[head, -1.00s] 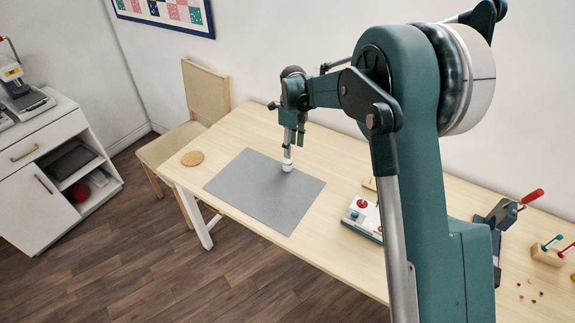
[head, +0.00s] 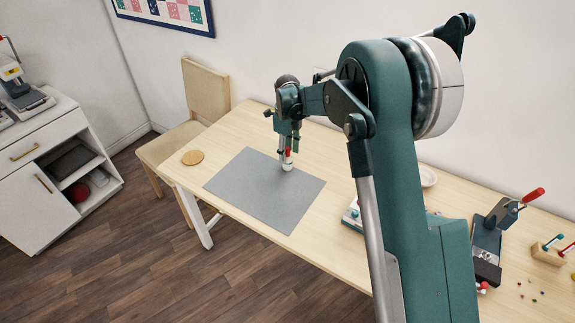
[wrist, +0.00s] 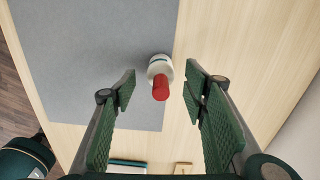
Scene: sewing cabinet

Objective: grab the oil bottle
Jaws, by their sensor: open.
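The oil bottle (wrist: 158,69) is small and white with a long red top. It stands at the edge of the grey mat (wrist: 90,60) in the wrist view. In the head view, the bottle (head: 287,167) shows just under my gripper, partly hidden by the fingers. My gripper (wrist: 160,92) is open, with one green padded finger on each side of the bottle in the wrist view. Neither finger appears to touch it. How far the fingertips reach down along the bottle is hard to tell.
A round cork coaster (head: 193,157) lies on the table left of the mat. A clamp-like tool with a red handle (head: 533,195) and a wooden holder (head: 548,254) stand at the right. A chair (head: 204,90) stands at the table's far-left end. The mat is otherwise clear.

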